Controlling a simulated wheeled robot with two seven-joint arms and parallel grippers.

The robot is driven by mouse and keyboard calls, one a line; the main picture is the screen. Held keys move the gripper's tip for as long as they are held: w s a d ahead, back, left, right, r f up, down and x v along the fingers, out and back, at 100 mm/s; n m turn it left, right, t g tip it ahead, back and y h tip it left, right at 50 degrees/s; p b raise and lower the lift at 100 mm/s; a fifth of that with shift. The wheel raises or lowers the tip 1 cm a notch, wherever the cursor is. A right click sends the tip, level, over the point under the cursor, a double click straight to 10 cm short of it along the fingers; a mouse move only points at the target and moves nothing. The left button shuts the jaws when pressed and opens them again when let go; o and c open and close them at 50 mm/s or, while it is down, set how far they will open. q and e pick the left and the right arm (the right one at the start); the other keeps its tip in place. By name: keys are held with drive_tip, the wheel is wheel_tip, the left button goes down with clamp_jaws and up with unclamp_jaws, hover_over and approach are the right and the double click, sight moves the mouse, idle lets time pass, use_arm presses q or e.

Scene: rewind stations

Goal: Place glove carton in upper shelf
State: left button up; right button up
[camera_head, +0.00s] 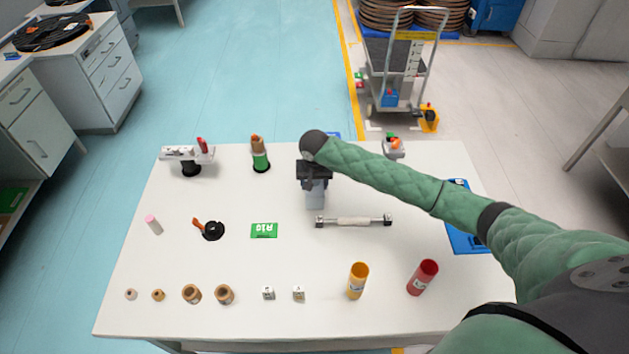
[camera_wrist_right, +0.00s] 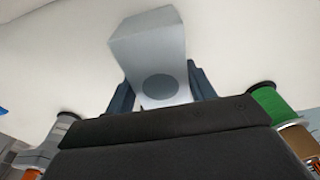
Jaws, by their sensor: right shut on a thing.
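My right gripper (camera_head: 314,181) reaches over the middle of the white table and is shut on a pale grey-blue box, probably the glove carton (camera_head: 316,197). In the right wrist view the carton (camera_wrist_right: 150,45) sits between the two dark fingers of the gripper (camera_wrist_right: 162,88), with a dark round patch on its face. The carton looks held above the tabletop, but its lower edge's height is hard to judge. My left gripper is not in view. I cannot make out an upper shelf for certain.
On the table (camera_head: 180,255), a silver-ended roller (camera_head: 353,221) lies just right of the carton and a green A10 card (camera_head: 264,230) left of it. Yellow (camera_head: 357,281) and red (camera_head: 422,277) cups stand in front. A trolley (camera_head: 400,70) stands beyond.

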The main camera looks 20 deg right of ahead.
drive_tip(key=shift+f, duration=0.1)
drive_tip(key=o, duration=1.1)
drive_tip(key=shift+f, duration=0.1)
